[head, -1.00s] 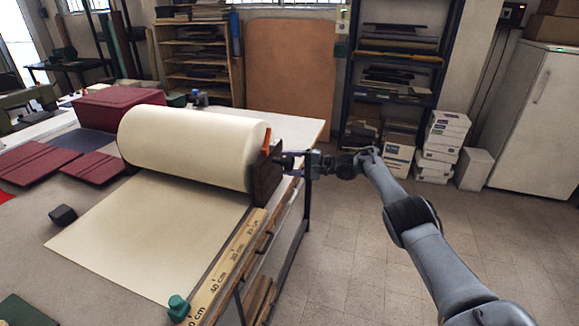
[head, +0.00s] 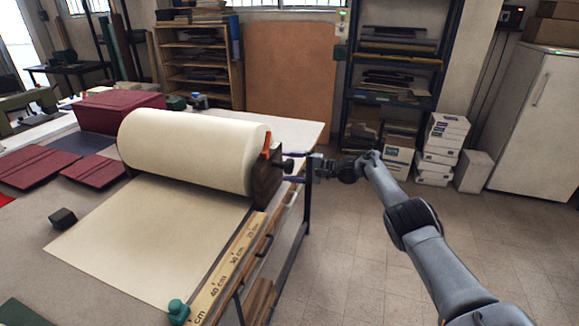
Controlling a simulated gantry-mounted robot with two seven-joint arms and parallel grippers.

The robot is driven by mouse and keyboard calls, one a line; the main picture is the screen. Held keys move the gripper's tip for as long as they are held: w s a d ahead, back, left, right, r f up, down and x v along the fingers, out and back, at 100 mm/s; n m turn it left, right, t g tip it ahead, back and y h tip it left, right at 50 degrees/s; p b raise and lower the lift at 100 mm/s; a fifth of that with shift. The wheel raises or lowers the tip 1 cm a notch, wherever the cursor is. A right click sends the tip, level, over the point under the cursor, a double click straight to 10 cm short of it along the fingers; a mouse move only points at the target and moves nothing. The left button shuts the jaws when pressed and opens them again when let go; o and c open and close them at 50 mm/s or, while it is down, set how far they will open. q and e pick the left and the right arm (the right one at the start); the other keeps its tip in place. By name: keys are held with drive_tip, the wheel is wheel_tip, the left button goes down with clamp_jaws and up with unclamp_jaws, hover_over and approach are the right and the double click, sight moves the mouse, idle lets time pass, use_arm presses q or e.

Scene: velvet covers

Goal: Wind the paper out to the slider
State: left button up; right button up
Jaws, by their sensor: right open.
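A thick roll of cream paper (head: 190,148) lies on the table, with its unwound sheet (head: 150,235) flat in front. The sheet's front right corner lies close beside the green slider (head: 178,311), at the near end of the wooden ruler (head: 228,268). A dark wooden end block (head: 265,185) with an orange-red piece (head: 267,143) stands at the roll's right end. A dark knob (head: 286,166) sticks out of the block. My right gripper (head: 292,167) is open at the knob, one finger above it and one below. My left gripper is out of view.
A small dark block (head: 63,218) lies left of the sheet. Dark red covers (head: 93,170) and a dark red box (head: 118,109) lie at the left. The floor right of the table is clear up to the white boxes (head: 445,135).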

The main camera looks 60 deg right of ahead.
drive_tip(key=p+v, duration=0.4)
drive_tip(key=v, duration=0.6)
drive_tip(key=shift+p, duration=0.3)
drive_tip(key=shift+s, duration=0.1)
